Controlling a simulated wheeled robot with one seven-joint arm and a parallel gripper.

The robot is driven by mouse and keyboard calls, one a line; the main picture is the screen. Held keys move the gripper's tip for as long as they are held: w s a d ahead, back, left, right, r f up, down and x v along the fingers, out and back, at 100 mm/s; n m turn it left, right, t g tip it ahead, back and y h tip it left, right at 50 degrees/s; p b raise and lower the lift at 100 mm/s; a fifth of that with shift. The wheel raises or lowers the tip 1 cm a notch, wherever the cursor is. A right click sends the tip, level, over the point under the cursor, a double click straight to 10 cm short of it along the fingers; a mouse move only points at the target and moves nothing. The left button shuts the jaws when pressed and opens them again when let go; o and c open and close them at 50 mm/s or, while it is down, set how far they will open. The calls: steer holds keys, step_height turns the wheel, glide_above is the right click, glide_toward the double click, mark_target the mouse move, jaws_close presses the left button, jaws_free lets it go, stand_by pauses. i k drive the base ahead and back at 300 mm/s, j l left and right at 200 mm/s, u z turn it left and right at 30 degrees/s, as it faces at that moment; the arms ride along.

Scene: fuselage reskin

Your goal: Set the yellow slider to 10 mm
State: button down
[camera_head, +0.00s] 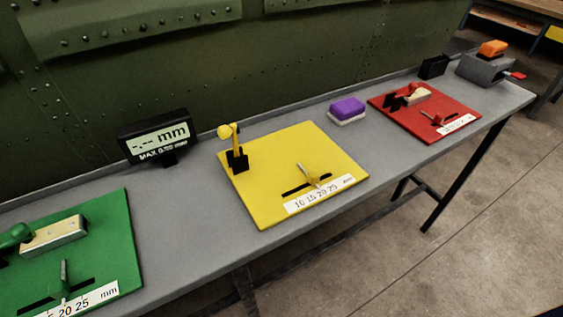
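The yellow board (268,200) lies flat on the bench in the middle of the head view. Its slider (310,174) is a small upright handle in a black slot (292,192). A white scale strip (330,191) along the front edge reads 10 15 20 25 mm. The handle stands near the right part of the slot, nearest the 20 and 25 marks; I cannot tell the exact value. A yellow knob on a black post (237,160) stands at the board's back left. My gripper is not in view.
A digital display (158,140) reads "-.-- mm". A green board (110,240) lies left, a red board (460,108) right. A purple sponge-like block (347,106) sits between yellow and red. A grey box (485,70) with an orange item (493,48) is at far right. A green riveted wall (200,70) stands behind.

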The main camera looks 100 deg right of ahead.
mark_target(313, 177)
steer(key=k+j+z, duration=0.1)
steer(key=k+z, duration=0.15)
steer(key=z, duration=0.15)
steer(key=k+z, duration=0.2)
steer(key=z, duration=0.2)
steer(key=k+z, duration=0.25)
steer(key=z, duration=0.15)
